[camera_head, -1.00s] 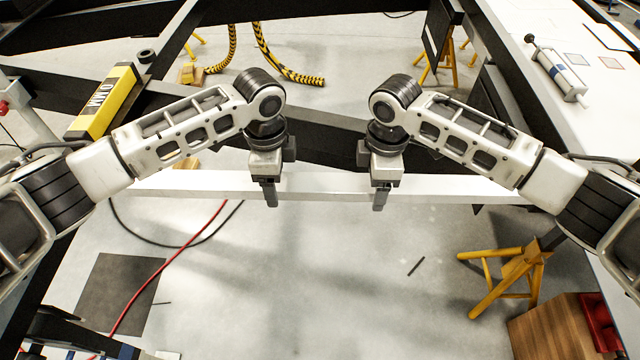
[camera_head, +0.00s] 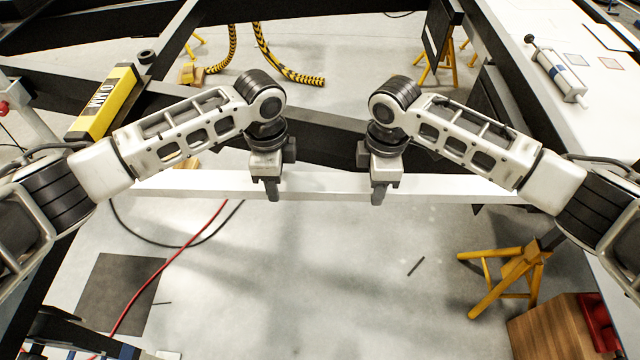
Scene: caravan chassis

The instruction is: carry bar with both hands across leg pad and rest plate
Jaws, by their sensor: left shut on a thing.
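A long white bar (camera_head: 325,185) lies crosswise in the middle of the head view, roughly level. My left gripper (camera_head: 272,192) points down at the bar, left of its middle, and is shut on it. My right gripper (camera_head: 378,194) is on the bar right of its middle in a mirrored pose, and its jaws look shut on it too. The far ends of the bar are partly covered by my arms or run close to the dark frame. I cannot tell the leg pad or the rest plate apart in this view.
Dark chassis beams (camera_head: 320,142) run behind the bar. A yellow level (camera_head: 104,101) lies at left. A yellow stand (camera_head: 510,272) and a wooden box (camera_head: 552,328) are at lower right. A red hose (camera_head: 165,268) crosses the floor. The floor below the bar is mostly clear.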

